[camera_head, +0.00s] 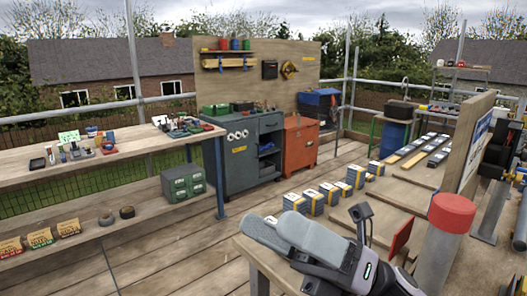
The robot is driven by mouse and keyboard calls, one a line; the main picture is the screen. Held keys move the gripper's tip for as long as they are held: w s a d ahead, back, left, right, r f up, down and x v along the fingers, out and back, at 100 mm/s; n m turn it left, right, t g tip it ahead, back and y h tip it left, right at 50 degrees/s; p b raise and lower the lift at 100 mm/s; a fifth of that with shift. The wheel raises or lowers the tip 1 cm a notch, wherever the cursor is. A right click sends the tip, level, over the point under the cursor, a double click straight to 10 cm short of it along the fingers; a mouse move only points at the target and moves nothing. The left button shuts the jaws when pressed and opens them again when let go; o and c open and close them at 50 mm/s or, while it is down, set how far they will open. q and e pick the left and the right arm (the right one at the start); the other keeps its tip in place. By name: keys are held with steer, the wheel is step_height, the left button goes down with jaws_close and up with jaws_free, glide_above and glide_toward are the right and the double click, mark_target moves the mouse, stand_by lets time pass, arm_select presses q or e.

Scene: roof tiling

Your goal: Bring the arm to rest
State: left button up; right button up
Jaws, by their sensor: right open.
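My right gripper (277,228) is in the lower middle of the head view, with its arm coming in from the lower right. Its two long grey fingers point to the left and are open, with nothing seen between them. The gripper shows over the corner of a wooden surface (262,262) at the bottom; I cannot tell whether it touches it. My left gripper is not in view.
A grey post with a red cap (452,212) stands right of my gripper. Several small block stacks (312,202) sit on the deck beyond it. A wooden bench (35,185) with tools is at left, a grey cabinet (238,160) behind. The deck (170,255) front left is clear.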

steer(key=w+d+f+m+t+h, duration=0.25)
steer(key=f+m+t+h, duration=0.35)
steer(key=m, duration=0.4)
steer(key=w+d+f+m+t+h, duration=0.2)
steer(key=d+f+m+t+h, duration=0.2)
steer(key=f+m+t, duration=0.55)
steer(key=w+d+f+m+t+h, duration=0.35)
steer(key=f+m+h, duration=0.2)
steer(key=m, duration=0.65)
steer(key=s+d+f+m+g+h, duration=0.2)
steer(key=s+f+m, duration=0.2)
steer(key=f, duration=0.4)
steer(key=s+d+f+m+g+h, duration=0.3)
steer(key=s+f+m, duration=0.1)
steer(key=s+f, duration=0.3)
steer(key=s+d+f+m+g+h, duration=0.2)
steer(key=s+d+f+m, duration=0.1)
steer(key=f, duration=0.7)
steer(key=s+m, duration=0.1)
steer(key=s, duration=0.1)
steer(key=shift+s+d+g, duration=0.25)
steer(key=shift+s+g, duration=0.05)
steer(key=shift+g, duration=0.1)
steer(key=shift+h, duration=0.25)
